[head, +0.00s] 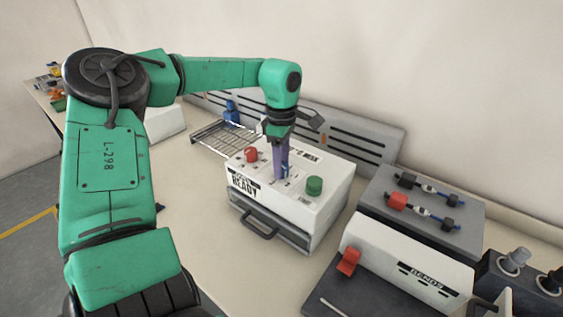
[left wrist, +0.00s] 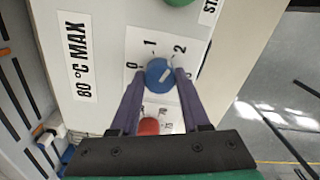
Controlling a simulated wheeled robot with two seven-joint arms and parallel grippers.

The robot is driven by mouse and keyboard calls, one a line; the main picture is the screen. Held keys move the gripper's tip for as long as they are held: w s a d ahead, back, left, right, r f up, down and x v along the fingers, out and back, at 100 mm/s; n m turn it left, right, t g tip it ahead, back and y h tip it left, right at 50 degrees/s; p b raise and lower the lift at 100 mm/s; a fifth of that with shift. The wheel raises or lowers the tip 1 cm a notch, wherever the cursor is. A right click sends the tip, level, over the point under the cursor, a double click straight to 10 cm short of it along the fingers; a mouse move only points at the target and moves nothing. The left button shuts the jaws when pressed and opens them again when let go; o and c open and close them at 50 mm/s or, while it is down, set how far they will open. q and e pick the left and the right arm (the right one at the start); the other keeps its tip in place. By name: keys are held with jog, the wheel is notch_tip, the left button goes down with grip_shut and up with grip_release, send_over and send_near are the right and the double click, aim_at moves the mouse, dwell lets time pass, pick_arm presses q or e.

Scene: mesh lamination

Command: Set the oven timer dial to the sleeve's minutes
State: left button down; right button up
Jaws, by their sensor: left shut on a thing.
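The white oven (head: 290,212) stands mid-table in the head view, with a drawer handle on its front and knobs on top. My left gripper (head: 282,172) points straight down at the oven's top. In the left wrist view its purple fingers are shut on the blue dial (left wrist: 158,75), one finger on each side. Numbers 0, 1 and 2 show around the dial, with a partly hidden one at the right. A white mark on the dial slants to the upper right; its exact setting is hard to read. I cannot identify a sleeve with minutes.
A red knob (head: 250,155) and a green knob (head: 314,185) flank the dial. A wire rack (head: 222,142) lies behind at left. A grey block (head: 433,232) with small clamps and a white machine (head: 405,262) with a red lever stand at right. Table left of the oven is clear.

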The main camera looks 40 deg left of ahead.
pick_arm(q)
jog(key=shift+w+r+m, duration=0.1)
jog(key=shift+r+m, duration=0.1)
jog(key=shift+m, duration=0.4)
jog(key=c, duration=0.7)
grip_release()
jog(key=o, duration=0.3)
jog(key=shift+f, duration=0.1)
notch_tip(320, 180, up, 15)
jog(key=shift+f, duration=0.2)
